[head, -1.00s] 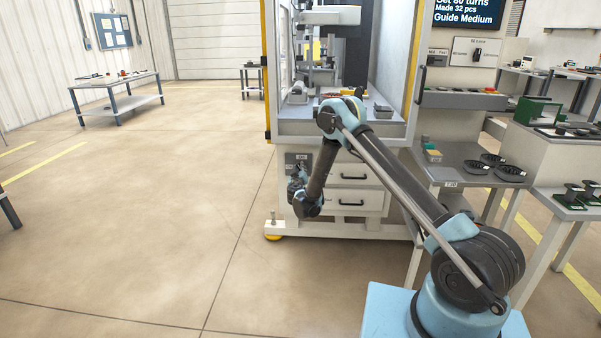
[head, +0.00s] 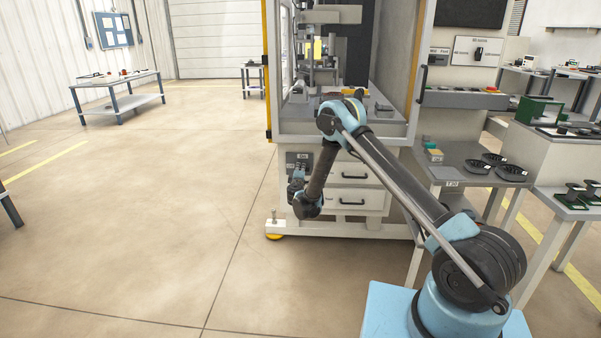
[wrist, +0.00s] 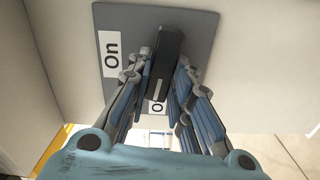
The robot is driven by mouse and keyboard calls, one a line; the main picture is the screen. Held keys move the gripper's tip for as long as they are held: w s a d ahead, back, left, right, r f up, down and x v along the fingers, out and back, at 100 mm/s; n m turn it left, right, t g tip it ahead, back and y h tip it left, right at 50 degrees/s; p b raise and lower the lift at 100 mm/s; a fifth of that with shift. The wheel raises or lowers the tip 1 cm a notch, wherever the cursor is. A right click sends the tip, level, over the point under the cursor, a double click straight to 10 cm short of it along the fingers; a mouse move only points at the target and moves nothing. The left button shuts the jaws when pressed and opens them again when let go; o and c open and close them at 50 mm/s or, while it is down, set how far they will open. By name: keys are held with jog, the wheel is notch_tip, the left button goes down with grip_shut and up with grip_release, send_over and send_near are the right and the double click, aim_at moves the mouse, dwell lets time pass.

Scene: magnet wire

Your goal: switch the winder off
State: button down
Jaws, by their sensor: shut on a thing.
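The winder (head: 395,128) is a tall white cabinet machine with a grey switch plate (head: 305,157) low on its front. In the wrist view the plate (wrist: 190,24) carries an "On" label (wrist: 112,54) and a second label (wrist: 157,106) starting with "O", mostly hidden. A black switch knob (wrist: 166,56) stands between my fingers, its white mark (wrist: 157,89) at the end by the second label. My gripper (wrist: 161,85) is shut on the knob. In the head view my gripper (head: 297,178) is at the plate, small and partly hidden by my wrist.
The screen (head: 470,12) at upper right is dark. Drawers (head: 352,200) lie right of the switch plate. A grey side table (head: 452,173) with black trays stands to the right. The floor (head: 130,230) on the left is clear.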

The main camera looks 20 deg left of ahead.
jog(key=shift+a+f+n, duration=0.1)
jog(key=shift+a+n, duration=0.05)
jog(key=shift+n, duration=0.65)
jog(key=shift+s, duration=0.1)
jog(key=c, duration=1.4)
grip_release()
jog(key=shift+f, duration=0.1)
jog(key=shift+c, duration=0.2)
jog(key=v, duration=0.7)
jog(key=shift+s, duration=0.2)
